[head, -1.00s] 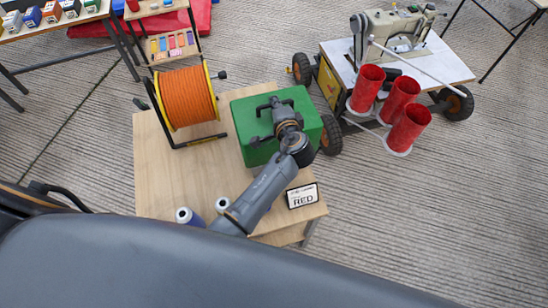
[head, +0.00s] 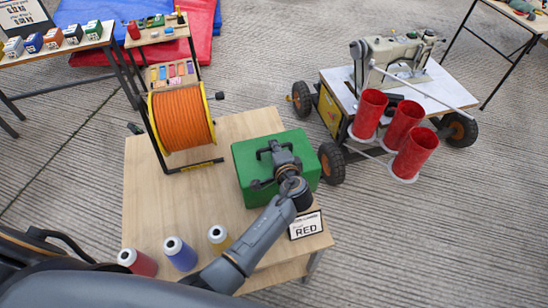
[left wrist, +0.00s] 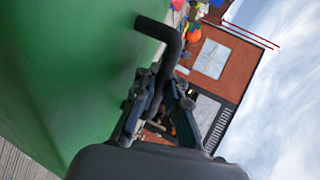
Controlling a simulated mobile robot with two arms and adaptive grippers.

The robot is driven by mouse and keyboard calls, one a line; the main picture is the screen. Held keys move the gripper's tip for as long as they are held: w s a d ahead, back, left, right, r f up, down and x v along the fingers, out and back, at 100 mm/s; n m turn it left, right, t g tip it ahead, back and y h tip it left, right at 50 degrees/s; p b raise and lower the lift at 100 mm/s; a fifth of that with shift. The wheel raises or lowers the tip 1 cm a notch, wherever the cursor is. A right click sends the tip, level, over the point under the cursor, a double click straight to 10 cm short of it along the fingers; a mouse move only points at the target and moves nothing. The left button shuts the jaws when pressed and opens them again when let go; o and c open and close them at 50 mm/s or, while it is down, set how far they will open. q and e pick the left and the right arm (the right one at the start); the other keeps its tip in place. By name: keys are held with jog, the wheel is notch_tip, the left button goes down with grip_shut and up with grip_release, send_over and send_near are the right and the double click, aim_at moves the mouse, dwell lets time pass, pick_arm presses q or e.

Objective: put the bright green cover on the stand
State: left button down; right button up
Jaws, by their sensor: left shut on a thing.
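The bright green cover (head: 250,185) is a box-shaped thing with a dark handle on top. In the head view it is at the right part of a plywood table (head: 150,215); I cannot tell if it touches the top. My left gripper (head: 282,160) is at the handle. In the left wrist view the fingers (left wrist: 158,112) are shut on the dark handle (left wrist: 172,50), and the green side (left wrist: 65,80) fills the left. I cannot tell which thing is the stand; a wheeled cart (head: 445,90) with a sewing machine (head: 395,55) stands to the right. My right gripper is not in view.
An orange cable reel (head: 182,118) stands on the table behind the cover's left. Red tubes (head: 403,125) stick out from the cart's near side. Concrete floor is free at right.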

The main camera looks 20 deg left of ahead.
pick_arm(q)
notch_tip(320, 180, down, 3)
jog(key=shift+f+b, duration=0.1)
jog(key=shift+b, duration=1.1)
jog(key=c, duration=1.8)
grip_release()
jog(key=shift+f, duration=0.1)
jog(key=shift+c, duration=0.2)
jog(key=o, duration=0.5)
jog(key=shift+r, duration=0.2)
